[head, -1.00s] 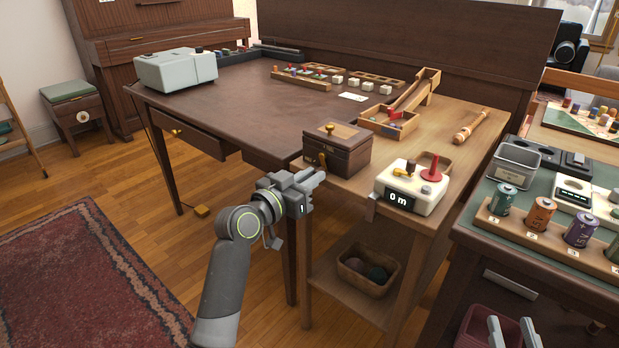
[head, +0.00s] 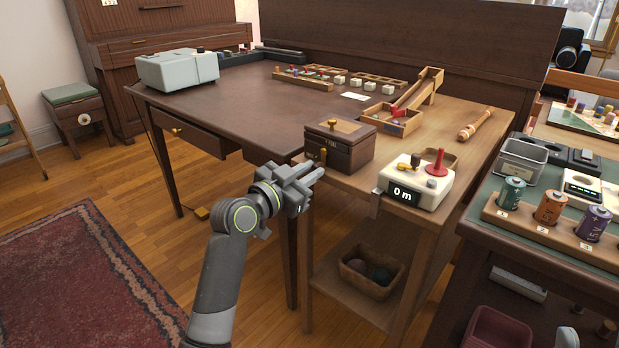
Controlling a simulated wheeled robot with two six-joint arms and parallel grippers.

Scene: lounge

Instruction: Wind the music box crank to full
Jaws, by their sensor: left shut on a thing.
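The music box is a dark brown wooden box (head: 352,152) with a lighter lid panel and a brass knob on top. It stands at the front left of the light wooden side table. A small brass crank (head: 323,154) shows at its front left. My left gripper (head: 316,174) is at that corner, just below the visible brass part. It is shut on the crank, and its fingers hide much of the grip. A pale tip (head: 567,338) at the bottom right edge may be part of my right gripper; its jaws do not show.
A cream device (head: 417,184) reading "0 m" stands right of the music box. A wooden tray with a ramp (head: 395,122) is behind it. A rack of batteries (head: 536,224) is on the right table. A basket (head: 370,272) sits on the lower shelf.

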